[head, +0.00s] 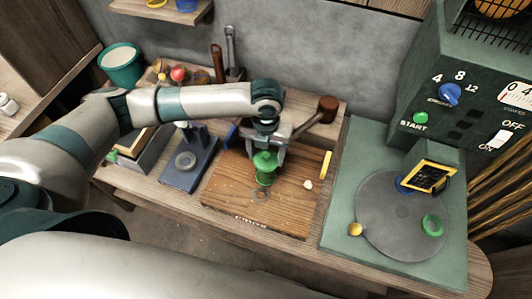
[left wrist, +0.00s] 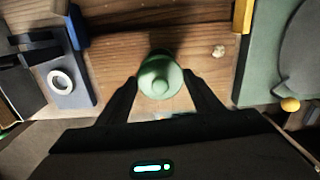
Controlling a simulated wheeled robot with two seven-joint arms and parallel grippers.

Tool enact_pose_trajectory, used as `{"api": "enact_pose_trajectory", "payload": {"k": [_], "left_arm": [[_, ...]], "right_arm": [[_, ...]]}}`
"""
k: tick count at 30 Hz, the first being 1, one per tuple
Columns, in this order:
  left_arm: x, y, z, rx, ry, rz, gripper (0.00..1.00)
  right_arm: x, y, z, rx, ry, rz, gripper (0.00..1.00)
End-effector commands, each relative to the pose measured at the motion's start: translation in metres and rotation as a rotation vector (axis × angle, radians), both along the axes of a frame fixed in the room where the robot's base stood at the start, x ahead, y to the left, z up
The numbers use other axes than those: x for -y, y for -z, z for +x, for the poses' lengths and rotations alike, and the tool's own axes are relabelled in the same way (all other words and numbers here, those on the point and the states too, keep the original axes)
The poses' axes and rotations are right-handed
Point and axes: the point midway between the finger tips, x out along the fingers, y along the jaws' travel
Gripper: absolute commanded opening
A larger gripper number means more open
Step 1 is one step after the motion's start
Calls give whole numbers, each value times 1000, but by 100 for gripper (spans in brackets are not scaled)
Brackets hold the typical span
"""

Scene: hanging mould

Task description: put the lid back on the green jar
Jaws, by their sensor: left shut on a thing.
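My left gripper (head: 265,150) points down over the wooden board and is shut on a green rounded thing (head: 265,168). In the left wrist view this green thing (left wrist: 160,75) sits between the two fingertips (left wrist: 161,84), with a smaller round part facing the camera. It looks like the green jar or its lid; I cannot tell whether it is one piece or two, or whether it touches the board. A separate flat green round piece (head: 432,225) lies on the grey disc at the right. My right gripper is not in view.
The wooden board (head: 225,190) bears a pale ring mark, a small whitish lump (head: 308,184) and a yellow bar (head: 326,164). A blue stand (head: 188,170) is left of it. The green machine (head: 460,100) with its grey disc (head: 385,225) stands right. A mallet (head: 327,108) lies behind.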

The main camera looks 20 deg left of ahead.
Motion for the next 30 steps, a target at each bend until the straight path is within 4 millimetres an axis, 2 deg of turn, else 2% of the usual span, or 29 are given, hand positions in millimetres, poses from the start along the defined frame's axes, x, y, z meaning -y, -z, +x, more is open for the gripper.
{"api": "enact_pose_trajectory", "payload": {"k": [25, 26, 27, 28, 30], "left_arm": [[0, 0, 0, 0, 0, 0, 39], [0, 0, 0, 0, 0, 0, 62], [0, 0, 0, 0, 0, 0, 72], [0, 0, 0, 0, 0, 0, 79], [0, 0, 0, 0, 0, 0, 82]], "right_arm": [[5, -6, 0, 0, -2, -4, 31], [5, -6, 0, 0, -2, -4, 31], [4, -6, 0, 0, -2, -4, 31], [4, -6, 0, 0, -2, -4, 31], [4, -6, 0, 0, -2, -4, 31]]}}
